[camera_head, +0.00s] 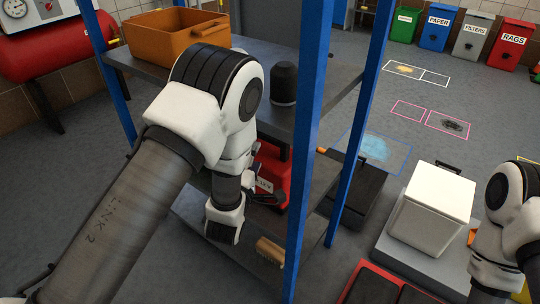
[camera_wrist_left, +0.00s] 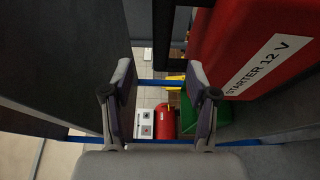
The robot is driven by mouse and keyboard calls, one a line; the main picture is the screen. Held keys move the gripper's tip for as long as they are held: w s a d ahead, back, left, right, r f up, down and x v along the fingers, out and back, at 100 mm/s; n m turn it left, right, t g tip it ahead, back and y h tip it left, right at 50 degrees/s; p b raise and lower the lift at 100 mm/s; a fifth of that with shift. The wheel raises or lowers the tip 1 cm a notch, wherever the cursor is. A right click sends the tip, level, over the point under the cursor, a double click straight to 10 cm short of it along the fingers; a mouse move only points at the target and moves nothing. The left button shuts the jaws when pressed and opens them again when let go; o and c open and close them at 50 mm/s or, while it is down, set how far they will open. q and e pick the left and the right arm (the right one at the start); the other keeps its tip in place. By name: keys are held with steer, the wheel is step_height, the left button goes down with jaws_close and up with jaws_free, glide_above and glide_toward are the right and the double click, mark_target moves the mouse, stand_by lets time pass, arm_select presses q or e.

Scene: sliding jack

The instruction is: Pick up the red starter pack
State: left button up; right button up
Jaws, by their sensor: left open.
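The red starter pack (camera_head: 275,160) sits on the middle shelf of the blue-posted rack, partly hidden behind my left arm. In the left wrist view the starter pack (camera_wrist_left: 222,38) fills the upper right, with a white "STARTER 12 V" label. A dark bar beside its left side may be its handle. My left gripper (camera_head: 266,197) is at shelf level beside the pack's near side. In the left wrist view its fingers (camera_wrist_left: 160,85) are spread with nothing between them, and the pack lies to their right. My right arm shows at the right edge, but its gripper is out of view.
The upper shelf (camera_head: 335,75) is just above the pack and holds an orange crate (camera_head: 165,45) and a dark cylinder (camera_head: 283,84). A blue post (camera_head: 306,130) stands right of the pack.

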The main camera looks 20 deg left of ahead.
mark_target(263, 137)
arm_select(q)
steer(key=w, duration=0.5)
steer(key=shift+w+a+f, duration=0.15)
steer(key=shift+a+f, duration=0.05)
steer(key=shift+f, duration=0.05)
steer(key=w+b, duration=0.1)
steer(key=w, duration=0.4)
steer(key=shift+w, duration=0.35)
steer(key=shift+r, duration=0.1)
jaws_close()
steer(key=shift+r, duration=0.1)
